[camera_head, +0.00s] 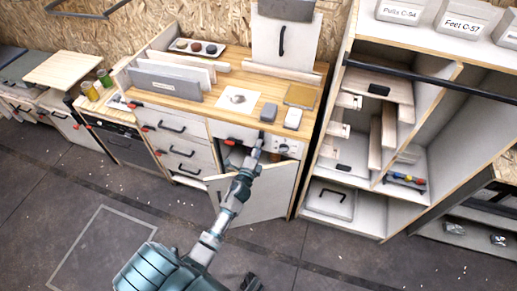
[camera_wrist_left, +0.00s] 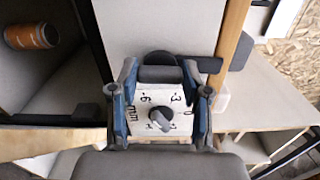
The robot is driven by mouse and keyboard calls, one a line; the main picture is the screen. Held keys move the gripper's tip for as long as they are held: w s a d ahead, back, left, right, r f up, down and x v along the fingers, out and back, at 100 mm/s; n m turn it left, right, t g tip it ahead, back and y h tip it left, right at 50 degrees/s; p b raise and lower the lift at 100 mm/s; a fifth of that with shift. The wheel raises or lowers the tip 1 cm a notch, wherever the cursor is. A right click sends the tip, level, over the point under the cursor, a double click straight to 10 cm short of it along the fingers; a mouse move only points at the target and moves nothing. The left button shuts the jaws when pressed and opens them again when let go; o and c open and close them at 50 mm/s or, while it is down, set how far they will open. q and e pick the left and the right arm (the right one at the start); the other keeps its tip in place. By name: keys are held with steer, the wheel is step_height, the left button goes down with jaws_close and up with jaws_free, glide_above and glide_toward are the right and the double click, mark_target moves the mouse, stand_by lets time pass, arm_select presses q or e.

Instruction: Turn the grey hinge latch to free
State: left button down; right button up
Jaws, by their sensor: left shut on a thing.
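My left gripper (camera_head: 257,148) is at the counter's front, beside the white panel with round knobs (camera_head: 287,146). In the left wrist view, its two blue-sided fingers (camera_wrist_left: 162,95) stand apart, with a grey block (camera_wrist_left: 160,74) between them. I take this block to be the grey hinge latch, and the gripper is shut on it. Just below it is a white plate (camera_wrist_left: 143,103) with dark numerals and a grey knob (camera_wrist_left: 160,120). The fingers hide the latch's sides, and its turn angle cannot be read. My right gripper is not in view.
A white cabinet door (camera_head: 265,196) stands open below my left arm. The wooden counter (camera_head: 228,112) holds small blocks and plates. An open shelf unit (camera_head: 345,205) stands close on the right. An orange can (camera_wrist_left: 31,36) shows in the left wrist view. The floor left of my arm is clear.

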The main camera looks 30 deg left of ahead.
arm_select(q)
steer(key=shift+a+r+n, duration=0.15)
steer(key=shift+a+n, duration=0.1)
steer(key=shift+n, duration=0.25)
steer(key=c, duration=0.8)
jaws_free()
steer(key=shift+o, duration=1.4)
steer(key=shift+a+f, duration=0.1)
steer(key=shift+f, duration=0.15)
steer(key=v, duration=1.1)
steer(key=shift+s, duration=0.4)
steer(key=shift+f, duration=0.1)
